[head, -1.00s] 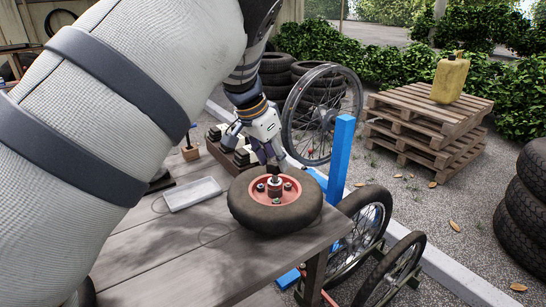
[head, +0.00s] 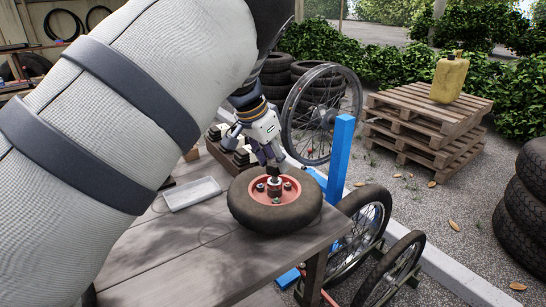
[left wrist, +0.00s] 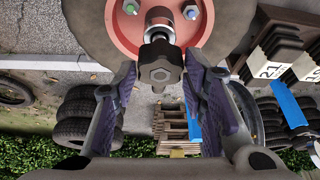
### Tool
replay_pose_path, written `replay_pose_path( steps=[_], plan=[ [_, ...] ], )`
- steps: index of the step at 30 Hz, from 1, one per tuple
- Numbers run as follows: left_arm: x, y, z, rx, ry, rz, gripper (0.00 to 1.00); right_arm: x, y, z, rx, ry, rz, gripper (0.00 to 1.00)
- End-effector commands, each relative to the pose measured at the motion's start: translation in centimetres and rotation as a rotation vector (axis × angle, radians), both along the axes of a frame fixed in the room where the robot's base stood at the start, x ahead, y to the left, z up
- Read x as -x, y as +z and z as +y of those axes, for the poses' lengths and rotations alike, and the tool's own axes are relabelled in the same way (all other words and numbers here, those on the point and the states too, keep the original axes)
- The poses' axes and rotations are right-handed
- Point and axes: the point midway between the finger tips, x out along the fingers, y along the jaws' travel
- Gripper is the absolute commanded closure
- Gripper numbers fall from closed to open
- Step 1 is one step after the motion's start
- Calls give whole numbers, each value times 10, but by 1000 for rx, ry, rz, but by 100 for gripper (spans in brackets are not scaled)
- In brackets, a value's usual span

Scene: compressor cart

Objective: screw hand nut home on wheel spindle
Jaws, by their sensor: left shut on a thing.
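The wheel (head: 245,212), a black tyre on a red hub (head: 290,188), lies flat on the bench. Its silver spindle (head: 274,181) stands up from the hub centre; it also shows in the left wrist view (left wrist: 158,34). The dark, lobed hand nut (left wrist: 160,66) is in line with the spindle at its outer end. How far it is threaded on cannot be told. My left gripper (left wrist: 160,64) is shut on the hand nut, a finger on each side. In the head view my left gripper (head: 274,166) is above the hub and partly hides the nut. My right gripper is not in view.
A shallow pale tray (head: 193,194) lies on the bench (head: 165,250) left of the wheel. Dark blocks (head: 238,157) stand behind it. A blue post (head: 341,155) rises just beyond the bench's right edge, near spoked wheels (head: 365,225). The front bench top is clear.

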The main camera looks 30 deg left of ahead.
Motion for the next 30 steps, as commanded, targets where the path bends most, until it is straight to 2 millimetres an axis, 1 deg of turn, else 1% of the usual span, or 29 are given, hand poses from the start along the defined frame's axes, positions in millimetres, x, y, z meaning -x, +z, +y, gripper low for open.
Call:
replay_pose_path(
  steps=[30],
  plan=[
    [0,-26,0,0,0,0,85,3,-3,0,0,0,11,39]
  ],
)
